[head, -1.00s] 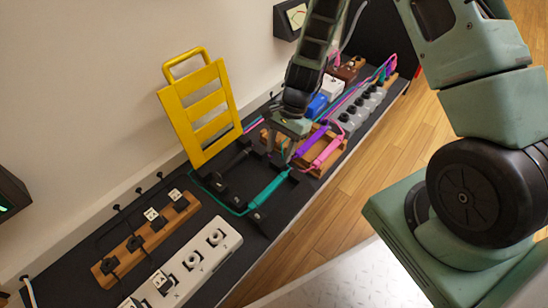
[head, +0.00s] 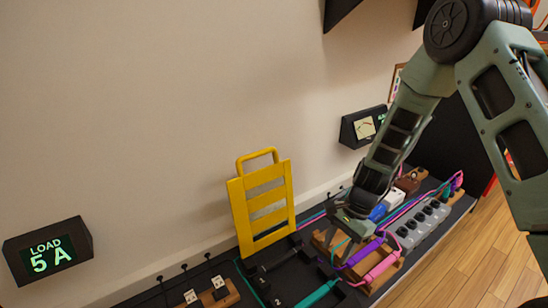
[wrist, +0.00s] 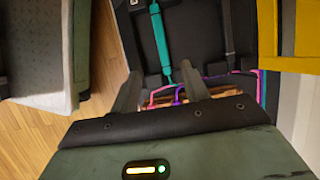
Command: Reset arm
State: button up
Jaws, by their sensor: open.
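My gripper (head: 354,226) is over the black bench in the head view, close above the wooden cable rack (head: 335,243). In the wrist view its two fingers (wrist: 160,92) stand apart with nothing between them. Beyond the fingers are a teal cable plug (wrist: 161,45) and a black cable, both lying in a black tray. In the head view the teal plug (head: 318,294) lies left of a purple plug (head: 364,252) and a pink plug (head: 381,268). My gripper hides part of the wooden rack.
A yellow rack (head: 264,205) stands against the wall behind the bench, left of my gripper. A grey socket strip (head: 418,226) lies to the right. A display reading LOAD 5 A (head: 47,260) hangs at the left; a dial meter (head: 364,127) is behind my arm.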

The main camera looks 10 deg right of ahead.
jog(key=s+a+r+n+p, duration=0.25)
jog(key=a+r+n, duration=0.2)
jog(key=r, duration=0.35)
jog(key=s+a+r+n+p, duration=0.1)
jog(key=s+a+r+n, duration=0.35)
jog(key=r, duration=0.35)
jog(key=s+a+r+n+t+h+p, duration=0.2)
jog(key=s+a+r+n+h+p, duration=0.1)
jog(key=s+r+n, duration=1)
notch_tip(320, 180, up, 38)
jog(key=s+p, duration=0.1)
jog(key=p, duration=3.7)
jog(key=shift+s+a+m, duration=0.15)
jog(key=shift+s+m, duration=0.1)
jog(key=shift+m, duration=0.15)
jog(key=shift+f, duration=0.15)
